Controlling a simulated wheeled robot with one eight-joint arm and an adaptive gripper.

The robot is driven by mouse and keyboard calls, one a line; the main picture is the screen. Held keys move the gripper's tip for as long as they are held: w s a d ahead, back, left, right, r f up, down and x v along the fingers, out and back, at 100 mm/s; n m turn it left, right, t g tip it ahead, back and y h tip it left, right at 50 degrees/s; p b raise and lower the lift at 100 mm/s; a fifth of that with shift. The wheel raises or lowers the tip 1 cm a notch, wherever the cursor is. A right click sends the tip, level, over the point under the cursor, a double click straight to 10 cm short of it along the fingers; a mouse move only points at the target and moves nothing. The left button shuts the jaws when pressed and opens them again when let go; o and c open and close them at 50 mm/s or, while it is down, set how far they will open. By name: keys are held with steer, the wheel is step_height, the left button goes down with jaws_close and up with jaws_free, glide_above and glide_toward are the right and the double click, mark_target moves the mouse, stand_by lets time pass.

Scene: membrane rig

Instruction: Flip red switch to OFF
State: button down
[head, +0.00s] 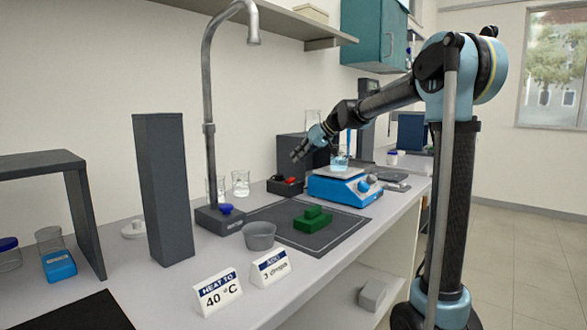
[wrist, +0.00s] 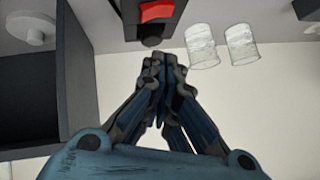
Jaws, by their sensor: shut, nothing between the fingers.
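The red switch (head: 291,180) sits on top of a small dark box (head: 283,188) on the bench, left of the blue hotplate. In the wrist view the red switch (wrist: 157,11) shows at the top edge, on its dark box (wrist: 150,32), partly cut off. I cannot tell which position the switch is in. My gripper (head: 298,154) is above and close to the switch in the head view. In the wrist view my gripper (wrist: 162,66) has its fingers together, empty, pointing toward the box, apart from the switch.
The blue hotplate (head: 341,189) with a beaker (head: 340,163) stands just right of the switch box. Two glass beakers (wrist: 221,45) stand near the box. A tall tap (head: 208,130), a dark mat (head: 335,219), a green block (head: 313,221) and a grey bowl (head: 259,237) are nearby.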

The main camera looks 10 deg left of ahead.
steer(key=s+v, duration=0.1)
steer(key=v, duration=0.5)
steer(key=shift+r, duration=0.25)
steer(key=shift+a, duration=0.1)
